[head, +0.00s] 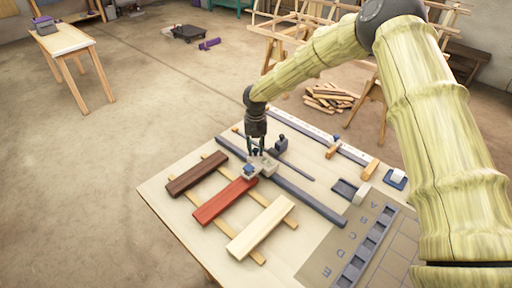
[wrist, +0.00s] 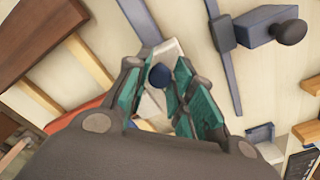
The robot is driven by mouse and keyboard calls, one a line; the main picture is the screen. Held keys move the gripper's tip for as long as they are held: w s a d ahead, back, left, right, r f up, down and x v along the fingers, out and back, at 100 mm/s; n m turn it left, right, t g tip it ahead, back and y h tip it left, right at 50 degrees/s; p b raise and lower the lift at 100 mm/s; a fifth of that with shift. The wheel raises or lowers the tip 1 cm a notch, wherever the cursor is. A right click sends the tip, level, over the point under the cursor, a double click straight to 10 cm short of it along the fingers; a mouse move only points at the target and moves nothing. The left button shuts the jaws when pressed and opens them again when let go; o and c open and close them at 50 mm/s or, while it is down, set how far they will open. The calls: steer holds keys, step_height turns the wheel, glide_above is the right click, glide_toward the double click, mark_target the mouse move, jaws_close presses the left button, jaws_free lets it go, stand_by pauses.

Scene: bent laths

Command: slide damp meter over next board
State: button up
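The damp meter (head: 264,164) is a pale block with a dark blue knob on the dark grey rail (head: 310,199). Its front part, with a blue-grey top, reaches over the far end of the red board (head: 225,200). The dark brown board (head: 198,174) lies left of it and the cream board (head: 262,228) right of it. My gripper (head: 256,151) points down at the meter. In the wrist view, its teal-padded fingers (wrist: 160,80) stand close on either side of the blue knob (wrist: 159,76) and seem shut on it. The finger contact is partly hidden.
The boards lie across two light battens (head: 279,211). A dark block with a knob (head: 281,143) stands behind the rail. At the right are a lettered tray (head: 364,249), a dark holder (head: 345,189) and a blue-and-white piece (head: 395,178). The table's left front edge is near the boards.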

steer(key=o, duration=0.4)
steer(key=shift+s+a+f, duration=0.1)
steer(key=shift+s+a, duration=0.15)
steer(key=shift+a, duration=0.15)
steer(key=shift+c, duration=0.2)
steer(key=shift+w+d, duration=0.15)
steer(key=shift+d, duration=0.25)
steer(key=shift+r, duration=0.35)
step_height(320, 180, up, 11)
steer(key=shift+a+r, duration=0.15)
steer(key=shift+r, duration=0.05)
